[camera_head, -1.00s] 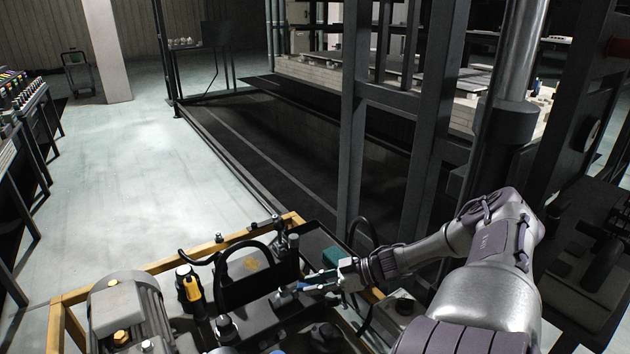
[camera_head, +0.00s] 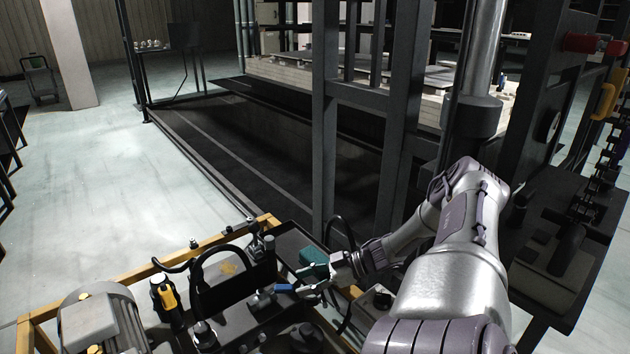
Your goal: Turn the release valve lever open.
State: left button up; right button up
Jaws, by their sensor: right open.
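A small lever with a blue grip (camera_head: 284,288) sticks out to the right from a dark valve body on the hydraulic unit at the bottom of the view; I take it to be the release valve lever. My right gripper (camera_head: 303,284) is at the right end of the blue grip, with its fingers apart. I cannot tell whether a finger touches the grip. My left gripper is not in view.
A teal block (camera_head: 313,258) sits just behind my right gripper. A grey motor (camera_head: 95,318), a yellow-black handle (camera_head: 166,295) and a black hose crowd the unit inside a yellow frame (camera_head: 140,272). Dark posts (camera_head: 325,130) stand behind it.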

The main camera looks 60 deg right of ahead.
jog(key=shift+v, duration=1.8)
